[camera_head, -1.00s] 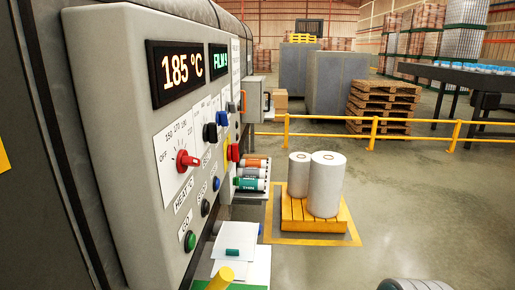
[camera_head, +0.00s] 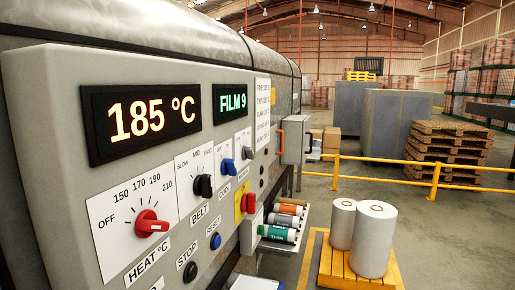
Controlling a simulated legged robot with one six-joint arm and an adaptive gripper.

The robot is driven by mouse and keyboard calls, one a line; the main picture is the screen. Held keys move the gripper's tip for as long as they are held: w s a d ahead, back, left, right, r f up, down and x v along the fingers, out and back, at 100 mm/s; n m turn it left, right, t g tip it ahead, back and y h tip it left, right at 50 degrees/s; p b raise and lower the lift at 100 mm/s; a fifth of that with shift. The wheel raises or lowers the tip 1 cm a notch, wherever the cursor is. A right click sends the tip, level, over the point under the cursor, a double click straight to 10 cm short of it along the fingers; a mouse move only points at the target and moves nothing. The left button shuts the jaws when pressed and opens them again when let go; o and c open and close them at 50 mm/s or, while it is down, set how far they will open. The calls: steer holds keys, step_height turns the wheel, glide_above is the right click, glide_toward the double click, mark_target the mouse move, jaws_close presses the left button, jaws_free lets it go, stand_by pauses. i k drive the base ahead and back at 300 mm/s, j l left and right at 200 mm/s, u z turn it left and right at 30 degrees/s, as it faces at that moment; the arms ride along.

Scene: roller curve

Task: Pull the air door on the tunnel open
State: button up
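The tunnel is the long grey machine (camera_head: 170,27) with a rounded top running along the left, behind a light grey control panel (camera_head: 60,110). A grey box-like part (camera_head: 295,142) with an upright orange handle (camera_head: 280,141) juts from the machine's side beyond the panel. It may be the air door, but I cannot tell for certain. No open gap shows at it. My gripper is not in view.
Coloured rolls (camera_head: 280,226) lie on a shelf below. White rolls (camera_head: 372,240) stand on a yellow pallet (camera_head: 340,265). A yellow rail (camera_head: 395,182) crosses the floor behind.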

mark_target(273, 153)
steer(key=i+l+u, duration=0.15)
steer(key=l, duration=0.2)
steer(key=i+l+u, duration=0.2)
steer(key=l, duration=0.15)
steer(key=i+l+u, duration=0.15)
steer(key=l, duration=0.25)
steer(key=i+l, duration=0.35)
steer(key=i, duration=0.15)
steer(key=i+l+u, duration=0.1)
steer(key=i+l, duration=0.25)
steer(key=i, duration=0.2)
steer(key=i+l, duration=0.4)
steer(key=i+u, duration=0.05)
steer(key=i, duration=0.05)
